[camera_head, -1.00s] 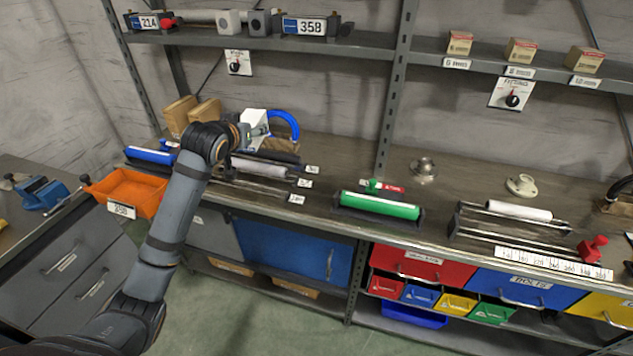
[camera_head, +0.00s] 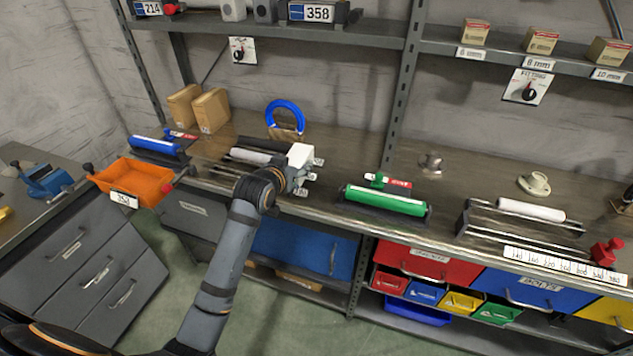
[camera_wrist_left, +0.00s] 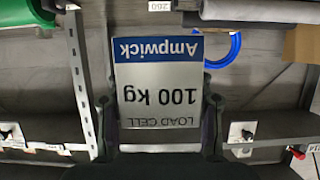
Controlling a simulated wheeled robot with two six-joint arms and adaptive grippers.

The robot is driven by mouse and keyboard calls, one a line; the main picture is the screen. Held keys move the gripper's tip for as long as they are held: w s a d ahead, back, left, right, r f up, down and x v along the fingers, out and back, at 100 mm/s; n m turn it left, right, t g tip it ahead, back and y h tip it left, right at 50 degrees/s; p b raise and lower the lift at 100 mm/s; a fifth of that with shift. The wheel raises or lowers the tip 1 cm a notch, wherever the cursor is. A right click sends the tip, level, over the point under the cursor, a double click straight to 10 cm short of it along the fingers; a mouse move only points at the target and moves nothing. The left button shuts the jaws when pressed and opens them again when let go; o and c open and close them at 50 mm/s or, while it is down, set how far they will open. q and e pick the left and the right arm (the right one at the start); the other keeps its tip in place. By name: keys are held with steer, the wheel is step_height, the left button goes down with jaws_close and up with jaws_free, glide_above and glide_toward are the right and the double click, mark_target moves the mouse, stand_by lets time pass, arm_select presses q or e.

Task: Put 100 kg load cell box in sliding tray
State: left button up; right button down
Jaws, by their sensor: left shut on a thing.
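The 100 kg load cell box (camera_head: 299,155) is white and is held by my left gripper (camera_head: 297,176) above the workbench, near the labelled right ends of the dark roller stand. In the left wrist view the box (camera_wrist_left: 158,78) shows its blue "Ampwick" band and "100 kg" print upside down. The fingers of my left gripper (camera_wrist_left: 160,112) sit on either side of it. An orange open tray (camera_head: 135,182) with a white label stands at the left; I cannot tell for sure that it is the sliding tray. It looks empty. My right gripper is not in view.
A blue ring (camera_head: 286,117) stands behind the box. A green roller (camera_head: 383,203) lies to its right and a blue roller (camera_head: 155,145) to its left. Cardboard boxes (camera_head: 210,110) stand at the back left. A shelf upright (camera_head: 401,100) rises right of the box.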

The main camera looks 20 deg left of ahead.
arm_select(q)
steer(key=w+d+f, duration=0.1)
steer(key=f, duration=0.1)
steer(key=w+d+f, duration=0.3)
steer(key=w+f, duration=0.1)
steer(key=shift+d+f, duration=0.2)
steer(key=shift+f, duration=0.05)
steer(key=shift+f+p, duration=0.5)
steer(key=shift+f, duration=1)
steer(key=shift+f, duration=0.15)
steer(key=o, duration=1.6)
steer(key=shift+s, duration=0.1)
steer(key=shift+c, duration=0.2)
steer(key=v, duration=1.2)
